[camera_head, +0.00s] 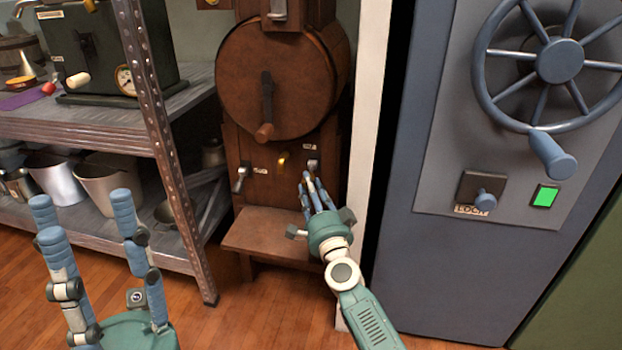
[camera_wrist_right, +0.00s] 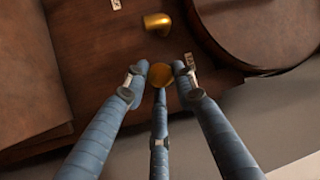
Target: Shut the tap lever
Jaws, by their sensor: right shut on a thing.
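A brown wooden dispenser (camera_head: 285,85) with a round drum stands in the middle of the head view. Low on its front are a metal lever (camera_head: 240,177) at left, a brass spout (camera_head: 282,160), and another small lever (camera_head: 312,163) at right. My right gripper (camera_head: 309,184) is at this right lever. In the right wrist view, its fingertips close around a round brass-coloured end (camera_wrist_right: 161,75), which I take as the tap lever; the brass spout (camera_wrist_right: 157,22) is beside it, apart. My left gripper (camera_head: 88,225) is open and empty at lower left.
A metal shelf (camera_head: 70,128) with a dark machine (camera_head: 110,58) and metal pots (camera_head: 100,182) stands at left. A wooden ledge (camera_head: 262,230) juts out below the levers. A blue-grey cabinet with a handwheel (camera_head: 560,62) stands at right.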

